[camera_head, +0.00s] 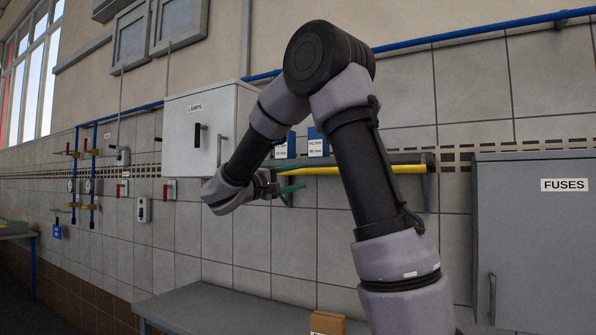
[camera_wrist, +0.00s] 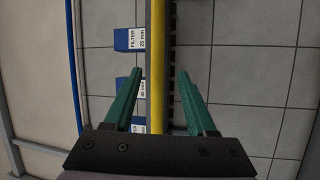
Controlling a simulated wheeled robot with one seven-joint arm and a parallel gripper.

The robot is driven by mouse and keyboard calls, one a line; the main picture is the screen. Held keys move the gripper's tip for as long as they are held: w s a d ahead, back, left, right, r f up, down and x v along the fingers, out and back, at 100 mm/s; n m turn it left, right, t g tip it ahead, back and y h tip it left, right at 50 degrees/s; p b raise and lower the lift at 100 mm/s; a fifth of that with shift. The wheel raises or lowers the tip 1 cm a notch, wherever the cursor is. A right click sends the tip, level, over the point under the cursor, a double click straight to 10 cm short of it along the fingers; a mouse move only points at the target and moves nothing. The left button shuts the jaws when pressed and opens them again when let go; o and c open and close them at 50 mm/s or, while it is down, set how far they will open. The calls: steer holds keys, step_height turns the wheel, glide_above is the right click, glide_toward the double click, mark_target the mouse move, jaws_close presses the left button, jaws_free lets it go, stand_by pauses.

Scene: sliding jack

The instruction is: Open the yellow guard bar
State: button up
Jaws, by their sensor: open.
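The yellow guard bar (camera_head: 408,169) runs along the front of a wall shelf in the head view, partly hidden behind my arm. In the wrist view the yellow bar (camera_wrist: 157,45) stands upright in the picture and lines up with the gap between my fingers. My gripper (camera_head: 291,180) is at the left part of the shelf in the head view. Its green fingers are open, one on each side of the bar in the wrist view (camera_wrist: 160,72). I cannot tell how far the tips are from the bar, and no contact shows.
Blue filter boxes (camera_head: 318,146) stand on the shelf behind the bar; one is labelled FILTER 25 mm (camera_wrist: 129,39). A white LAMPS cabinet (camera_head: 199,125) is left of the shelf, a grey FUSES cabinet (camera_head: 540,240) right. A bench (camera_head: 225,306) is below.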

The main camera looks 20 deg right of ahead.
mark_target(323, 170)
steer(key=shift+n, duration=0.3)
steer(key=x, duration=1)
steer(key=shift+d+r, duration=0.2)
jaws_close()
stand_by(0.9)
